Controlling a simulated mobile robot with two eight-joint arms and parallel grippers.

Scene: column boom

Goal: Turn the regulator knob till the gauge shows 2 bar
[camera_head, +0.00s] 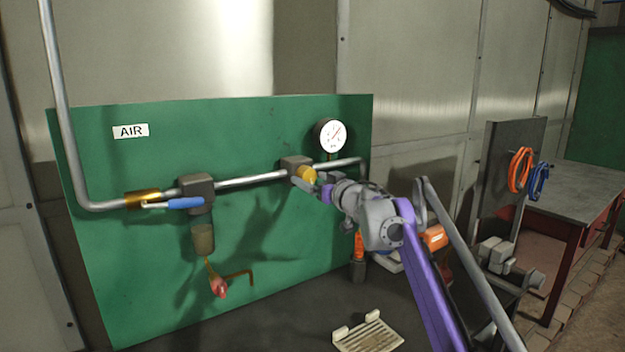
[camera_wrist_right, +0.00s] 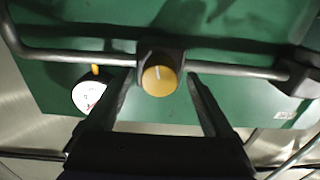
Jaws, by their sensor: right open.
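The yellow regulator knob (camera_head: 306,174) sits on the front of a dark regulator body (camera_head: 296,163) on the pipe. In the right wrist view the knob (camera_wrist_right: 159,80) shows a pale mark line on its face. The round white gauge (camera_head: 330,135) is above and right of the knob; its reading is too small to tell. It also shows in the right wrist view (camera_wrist_right: 88,95). My right gripper (camera_head: 312,183) is at the knob. In the right wrist view its two fingers (camera_wrist_right: 159,82) stand apart, one on each side of the knob, with visible gaps. My left gripper is not in view.
A green panel (camera_head: 130,270) carries the pipe, a blue-handled valve (camera_head: 185,203), a filter bowl (camera_head: 203,239) and a red drain piece (camera_head: 218,287). A pale slotted tray (camera_head: 368,338) lies on the dark bench below. Orange and blue hoses (camera_head: 520,170) hang at the right.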

